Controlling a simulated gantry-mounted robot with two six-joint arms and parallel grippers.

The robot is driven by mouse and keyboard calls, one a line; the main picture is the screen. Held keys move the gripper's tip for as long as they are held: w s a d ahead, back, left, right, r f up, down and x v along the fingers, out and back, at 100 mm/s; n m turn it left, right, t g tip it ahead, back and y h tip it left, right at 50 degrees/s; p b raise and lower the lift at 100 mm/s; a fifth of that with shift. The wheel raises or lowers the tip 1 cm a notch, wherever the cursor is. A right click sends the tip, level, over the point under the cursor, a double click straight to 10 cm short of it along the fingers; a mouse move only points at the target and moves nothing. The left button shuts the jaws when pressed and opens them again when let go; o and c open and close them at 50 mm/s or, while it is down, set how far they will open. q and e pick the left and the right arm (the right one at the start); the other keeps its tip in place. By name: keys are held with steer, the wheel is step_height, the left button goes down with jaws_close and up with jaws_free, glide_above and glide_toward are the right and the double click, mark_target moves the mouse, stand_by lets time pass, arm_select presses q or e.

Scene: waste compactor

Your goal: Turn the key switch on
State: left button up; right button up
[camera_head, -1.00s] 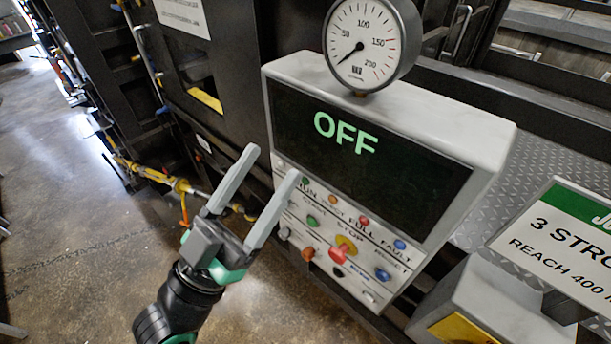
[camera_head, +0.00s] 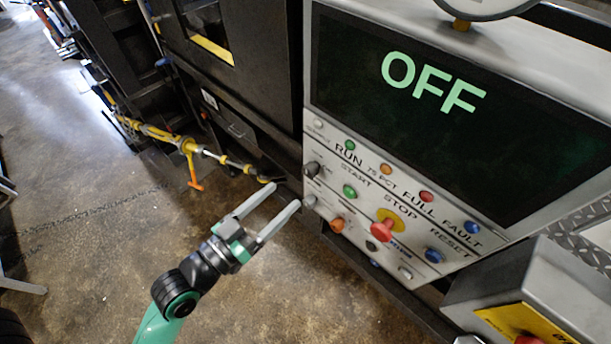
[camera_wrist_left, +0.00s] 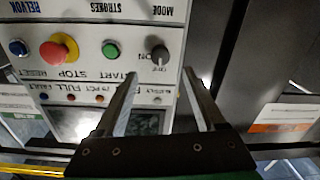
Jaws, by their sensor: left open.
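The grey control panel (camera_head: 480,252) has a dark display (camera_head: 420,110) reading "OFF". A dark round knob with an "ON" label, which looks like the key switch (camera_head: 311,170), sits at the panel's left edge, left of the green start button (camera_head: 349,191). In the left wrist view, which sees the panel upside down, the knob (camera_wrist_left: 160,54) lies just beyond the gap between my fingers. My left gripper (camera_head: 285,195) is open and empty at the panel's lower left; it also shows in the left wrist view (camera_wrist_left: 160,77). I see no contact with the knob.
A red stop button on a yellow ring (camera_head: 384,228) and a blue reset button (camera_head: 434,256) are to the right. A second grey knob (camera_head: 309,202) sits below the switch. A grey box (camera_head: 530,295) stands at lower right.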

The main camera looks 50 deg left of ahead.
mark_target(307, 173)
arm_select(q)
steer(key=w, duration=0.2)
steer(key=w+p, duration=0.1)
steer(key=w, duration=0.2)
steer(key=w+a, duration=0.1)
steer(key=w, duration=0.1)
steer(key=shift+w+r+p, duration=0.1)
steer(key=shift+w+p, duration=0.1)
steer(key=shift+p, duration=0.1)
steer(key=shift+w, duration=0.6)
steer(key=shift+c, duration=0.4)
jaws_close()
